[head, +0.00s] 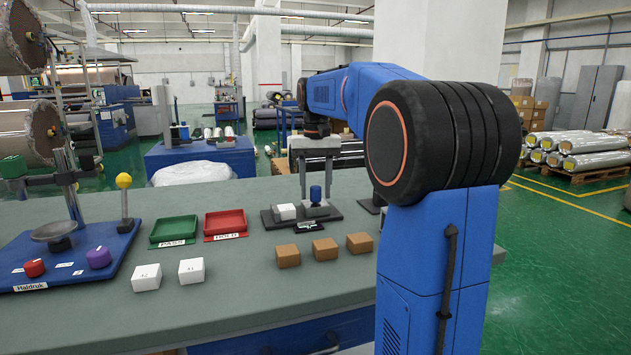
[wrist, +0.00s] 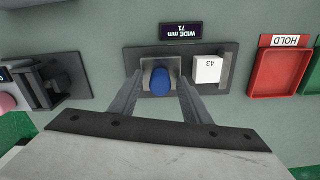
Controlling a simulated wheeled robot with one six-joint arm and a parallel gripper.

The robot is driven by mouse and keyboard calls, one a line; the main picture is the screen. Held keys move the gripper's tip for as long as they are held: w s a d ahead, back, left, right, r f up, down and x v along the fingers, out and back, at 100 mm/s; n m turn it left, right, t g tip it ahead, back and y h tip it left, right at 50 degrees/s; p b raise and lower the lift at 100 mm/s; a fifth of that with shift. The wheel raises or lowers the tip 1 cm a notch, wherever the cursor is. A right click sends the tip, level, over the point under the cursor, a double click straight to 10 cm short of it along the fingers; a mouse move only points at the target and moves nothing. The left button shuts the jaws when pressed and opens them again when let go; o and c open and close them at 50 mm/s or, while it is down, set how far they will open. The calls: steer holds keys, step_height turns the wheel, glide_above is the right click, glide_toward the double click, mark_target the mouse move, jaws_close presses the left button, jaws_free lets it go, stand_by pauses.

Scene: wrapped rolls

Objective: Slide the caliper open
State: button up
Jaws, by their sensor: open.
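The caliper has a dark base plate (head: 336,214) with a grey sliding jaw and a blue knob (head: 315,193). In the wrist view the blue knob (wrist: 160,82) stands on the grey jaw, and a white block (wrist: 207,69) marked 43 sits just to its right on the plate. The block also shows in the head view (head: 286,211). A small display (wrist: 181,30) beside the plate appears to read WIDE mm 71. My gripper (wrist: 160,92) is open, with one finger on each side of the knob. I cannot tell whether the fingers touch it.
Red HOLD tray (head: 226,223) and green PASS tray (head: 174,230) stand to the left in the head view. Several brown blocks (head: 324,249) and two white blocks (head: 191,271) lie nearer. A blue stand (head: 75,265) with a pan is at far left. A dark device (wrist: 45,85) flanks the caliper.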

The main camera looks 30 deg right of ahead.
step_height(320, 180, up, 17)
steer(key=shift+r, duration=0.2)
stand_by(0.4)
stand_by(0.5)
